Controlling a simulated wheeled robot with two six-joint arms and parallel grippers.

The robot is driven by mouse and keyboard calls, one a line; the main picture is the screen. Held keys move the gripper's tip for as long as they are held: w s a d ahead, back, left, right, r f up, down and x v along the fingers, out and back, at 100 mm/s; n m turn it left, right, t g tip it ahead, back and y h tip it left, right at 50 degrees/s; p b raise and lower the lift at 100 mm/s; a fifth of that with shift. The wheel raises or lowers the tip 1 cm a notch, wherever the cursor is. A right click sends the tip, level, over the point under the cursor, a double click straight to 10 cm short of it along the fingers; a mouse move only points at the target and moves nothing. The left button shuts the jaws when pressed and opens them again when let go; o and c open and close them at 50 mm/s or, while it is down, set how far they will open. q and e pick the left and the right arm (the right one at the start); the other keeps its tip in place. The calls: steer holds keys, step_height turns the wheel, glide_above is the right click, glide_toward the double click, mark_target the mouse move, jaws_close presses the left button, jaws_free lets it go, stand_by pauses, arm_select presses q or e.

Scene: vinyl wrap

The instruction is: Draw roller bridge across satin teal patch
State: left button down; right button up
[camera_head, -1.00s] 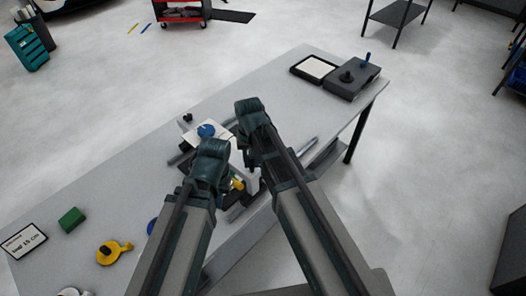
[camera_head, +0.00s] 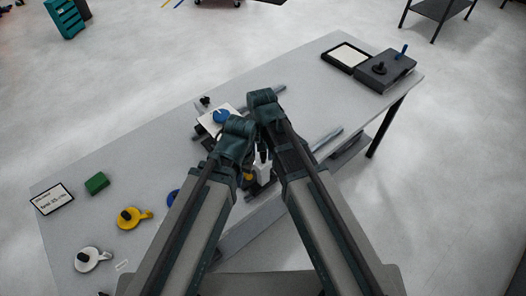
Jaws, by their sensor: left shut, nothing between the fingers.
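My two forearms reach up over the middle of the table, with their wrists close together. My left gripper (camera_head: 252,165) is the lower one, mostly behind its wrist; it is shut and holds nothing. My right gripper (camera_head: 264,152) is largely hidden below its wrist, and its jaws cannot be made out. A white panel (camera_head: 208,122) with a blue round piece (camera_head: 221,116) on it lies just left of the wrists. A grey rail (camera_head: 326,139) shows right of my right arm. I cannot make out the roller bridge or the teal patch; the arms cover that area.
A green block (camera_head: 97,183), a yellow handled tool (camera_head: 133,217), a white handled tool (camera_head: 93,259) and a framed sign (camera_head: 52,199) are at the table's left. A dark framed tray (camera_head: 348,55) and a dark box (camera_head: 386,70) stand far right. The table (camera_head: 150,150) is otherwise largely clear.

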steer(key=shift+o, duration=0.2)
steer(key=shift+w+d, duration=0.1)
arm_select(q)
steer(key=shift+r, duration=0.15)
arm_select(e)
steer(key=shift+r, duration=0.15)
steer(key=shift+r+p, duration=0.55)
steer(key=shift+p, duration=0.15)
arm_select(q)
step_height(320, 180, up, 14)
steer(key=p, duration=1.2)
steer(key=shift+f, duration=0.2)
arm_select(e)
step_height(320, 180, up, 12)
steer(key=shift+r, duration=0.25)
arm_select(q)
steer(key=shift+s+f, duration=0.1)
steer(key=shift+s, duration=0.05)
arm_select(e)
steer(key=shift+f, duration=0.15)
